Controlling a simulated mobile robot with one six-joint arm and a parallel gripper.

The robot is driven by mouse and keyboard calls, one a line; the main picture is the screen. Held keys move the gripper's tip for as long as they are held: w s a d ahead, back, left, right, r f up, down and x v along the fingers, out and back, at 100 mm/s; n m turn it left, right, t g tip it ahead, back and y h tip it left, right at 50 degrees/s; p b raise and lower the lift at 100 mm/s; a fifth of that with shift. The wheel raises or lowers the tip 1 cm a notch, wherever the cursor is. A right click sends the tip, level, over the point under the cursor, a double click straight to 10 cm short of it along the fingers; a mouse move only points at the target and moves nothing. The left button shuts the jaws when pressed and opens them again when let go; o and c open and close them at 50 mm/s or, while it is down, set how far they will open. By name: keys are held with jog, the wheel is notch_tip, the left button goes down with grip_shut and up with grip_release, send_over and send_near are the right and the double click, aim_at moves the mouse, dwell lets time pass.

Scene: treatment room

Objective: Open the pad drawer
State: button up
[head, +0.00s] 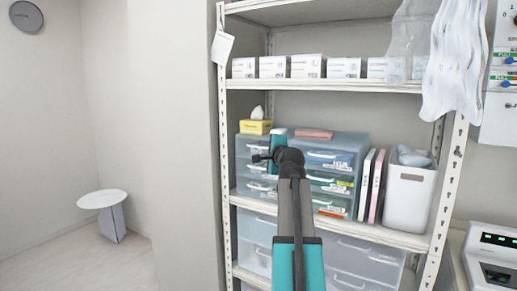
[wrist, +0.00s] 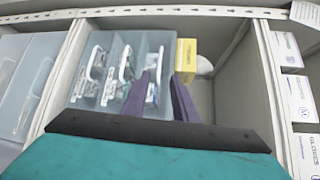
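The left drawer unit (head: 245,165) is a translucent blue-grey stack on the shelf, with several drawers whose fronts look shut. In the wrist view it appears sideways, with three white drawer handles. The handle nearest the yellow box, on the top drawer (wrist: 153,92), shows between my two purple fingers. My gripper (wrist: 163,82) is open, its fingers apart in front of that drawer; I cannot tell whether they touch the handle. In the head view my gripper (head: 262,158) is small and dark before the unit, and my arm covers part of it. I cannot read which label names the pad drawer.
A second drawer unit (head: 335,160) stands to the right, beside binders (head: 371,185) and a white bin (head: 408,195). A yellow box (head: 256,127) sits on the left unit. White boxes (head: 308,66) line the shelf above. A rack post (head: 224,150) is close left.

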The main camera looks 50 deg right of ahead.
jog(key=p+x, duration=0.2)
jog(key=x, duration=0.9)
jog(key=shift+w+d, duration=0.25)
jog(key=shift+w, duration=0.05)
jog(key=shift+f, duration=0.1)
grip_shut()
dwell(1.3)
